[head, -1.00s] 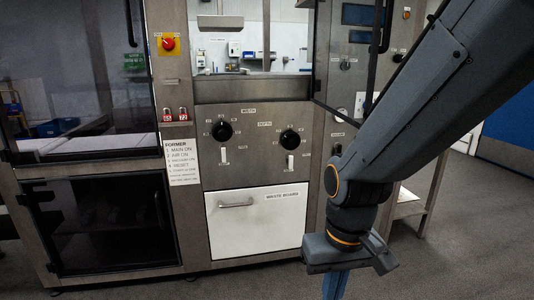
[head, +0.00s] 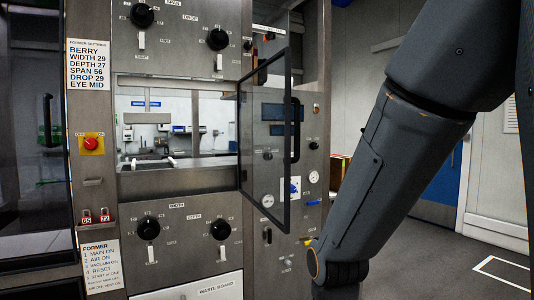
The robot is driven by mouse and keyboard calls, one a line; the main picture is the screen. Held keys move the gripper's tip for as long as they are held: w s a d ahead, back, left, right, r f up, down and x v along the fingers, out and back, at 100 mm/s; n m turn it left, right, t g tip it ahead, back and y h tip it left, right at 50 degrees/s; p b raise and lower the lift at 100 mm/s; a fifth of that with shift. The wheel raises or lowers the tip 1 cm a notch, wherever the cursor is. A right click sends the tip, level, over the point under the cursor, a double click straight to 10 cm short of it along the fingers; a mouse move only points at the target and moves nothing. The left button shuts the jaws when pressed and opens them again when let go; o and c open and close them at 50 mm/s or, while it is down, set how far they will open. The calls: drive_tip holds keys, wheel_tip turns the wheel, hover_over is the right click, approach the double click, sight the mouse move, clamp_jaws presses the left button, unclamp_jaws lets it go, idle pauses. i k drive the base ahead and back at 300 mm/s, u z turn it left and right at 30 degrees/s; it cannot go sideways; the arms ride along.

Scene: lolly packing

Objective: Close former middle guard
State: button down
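The former middle guard (head: 264,140) is a dark-framed clear panel with a black vertical handle (head: 295,130). It stands swung open at the right side of the machine's window opening (head: 176,130). Through the opening I see a lit room behind. My arm comes down from the upper right, with its lower part to the right of the guard and apart from it in the picture. My gripper is below the bottom edge of the head view.
The steel panel has black knobs (head: 148,229), a red switch (head: 91,143) and two red tags (head: 86,219). A waste board drawer (head: 214,289) is at the bottom. Gauges (head: 267,201) show behind the guard. Open grey floor (head: 430,260) lies to the right.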

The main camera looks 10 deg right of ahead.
sight(289, 99)
drive_tip(key=z, duration=1.85)
drive_tip(key=i, duration=1.6)
drive_tip(key=u, duration=2)
drive_tip(key=k, duration=0.25)
drive_tip(key=u, duration=0.45)
